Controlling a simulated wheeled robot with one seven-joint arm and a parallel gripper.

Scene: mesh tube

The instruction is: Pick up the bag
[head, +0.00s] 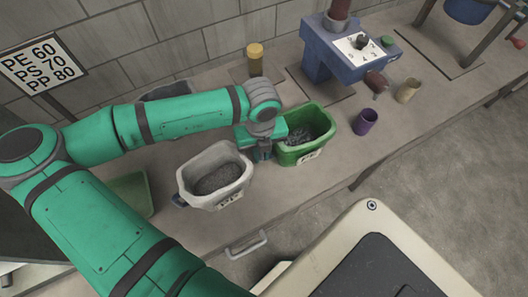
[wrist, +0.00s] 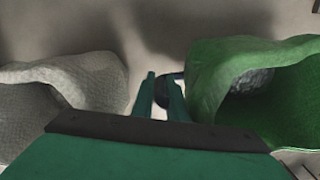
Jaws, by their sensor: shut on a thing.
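A green bag (head: 301,136) with grey granules in it stands open on the bench. In the wrist view, it is at the right (wrist: 225,65). A whitish-grey bag (head: 207,162) with dark granules stands to its left, and in the wrist view it is at the left (wrist: 85,78). My gripper (head: 264,154) points down between the two, close against the green bag's left side. In the wrist view, its fingers (wrist: 161,97) are shut on a small dark blue piece at the green bag's edge, apparently its handle; the grip itself is partly hidden.
A blue machine (head: 325,62) stands behind at the right. A yellow-capped jar (head: 255,60), a purple cup (head: 365,121) and a tan cup (head: 408,91) stand on the bench (head: 330,190). A green container (head: 131,192) is at the left, partly behind my arm.

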